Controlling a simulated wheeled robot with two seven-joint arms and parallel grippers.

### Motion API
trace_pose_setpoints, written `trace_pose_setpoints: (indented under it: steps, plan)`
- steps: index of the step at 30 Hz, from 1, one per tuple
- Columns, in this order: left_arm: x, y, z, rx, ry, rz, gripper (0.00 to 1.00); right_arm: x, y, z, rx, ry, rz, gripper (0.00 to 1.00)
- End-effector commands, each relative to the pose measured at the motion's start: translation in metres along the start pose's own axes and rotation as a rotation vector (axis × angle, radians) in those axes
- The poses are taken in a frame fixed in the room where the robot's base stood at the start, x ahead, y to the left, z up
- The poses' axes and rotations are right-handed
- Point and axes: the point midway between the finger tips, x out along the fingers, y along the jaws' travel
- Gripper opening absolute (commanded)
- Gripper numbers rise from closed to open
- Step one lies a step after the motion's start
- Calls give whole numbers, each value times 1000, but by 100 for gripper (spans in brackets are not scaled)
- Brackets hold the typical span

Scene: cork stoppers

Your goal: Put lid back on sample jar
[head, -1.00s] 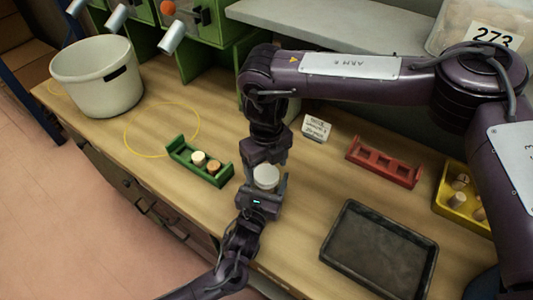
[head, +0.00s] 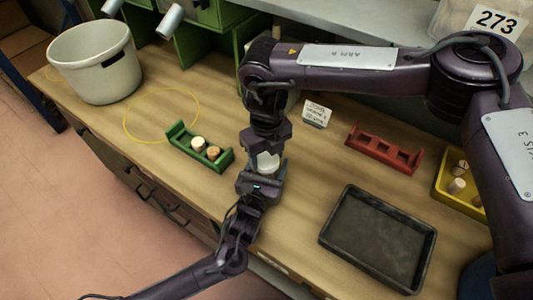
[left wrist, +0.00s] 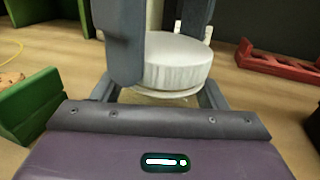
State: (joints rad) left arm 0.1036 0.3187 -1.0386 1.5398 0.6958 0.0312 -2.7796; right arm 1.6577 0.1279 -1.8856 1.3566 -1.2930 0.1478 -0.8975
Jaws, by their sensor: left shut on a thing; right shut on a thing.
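The white ribbed lid (left wrist: 178,65) is at the top of the sample jar (left wrist: 158,97) in the left wrist view; I cannot tell whether it is fully seated. In the head view the white lid (head: 267,162) shows between my two grippers. My left gripper (head: 262,176) is shut on the jar from below, its fingers (left wrist: 160,92) at either side of it. My right gripper (head: 268,150) comes down from above, shut on the lid, one dark finger in front of the lid in the left wrist view. Most of the jar is hidden by my left gripper.
A green rack (head: 183,160) with two stoppers (head: 198,143) stands left of the grippers. A red rack (head: 384,149) looks empty. A yellow bin (head: 444,186) holds corks, a black tray (head: 378,238) lies at the front right, and a white pail (head: 97,68) stands far left.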

Motion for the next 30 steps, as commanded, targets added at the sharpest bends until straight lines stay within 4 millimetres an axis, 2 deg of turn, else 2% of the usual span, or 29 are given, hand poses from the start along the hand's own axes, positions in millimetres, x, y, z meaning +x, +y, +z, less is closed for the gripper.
trace_pose_setpoints:
  steps: [5, 15, 21, 23, 27, 28, 30]
  plan:
    - [0, 0, 0, 0, 0, 0, 3, 1, 1, 0, 285, 2, 5, 29]
    - [0, 0, 0, 0, 0, 0, 3, 1, 0, 0, 1092, 1, 2, 29]
    - [0, 0, 0, 0, 0, 0, 3, 1, 0, 0, 1484, 0, 0, 29]
    - [0, 0, 0, 0, 0, 0, 3, 1, 0, 0, 1547, 0, 0, 29]
    - [0, 0, 0, 0, 0, 0, 3, 1, 0, 0, 1537, -1, 0, 29]
    - [0, 0, 0, 0, 0, 0, 3, 1, 0, 0, 1537, -1, 0, 60]
    - [0, 0, 0, 0, 0, 0, 3, 1, 0, 0, 1536, -1, 0, 69]
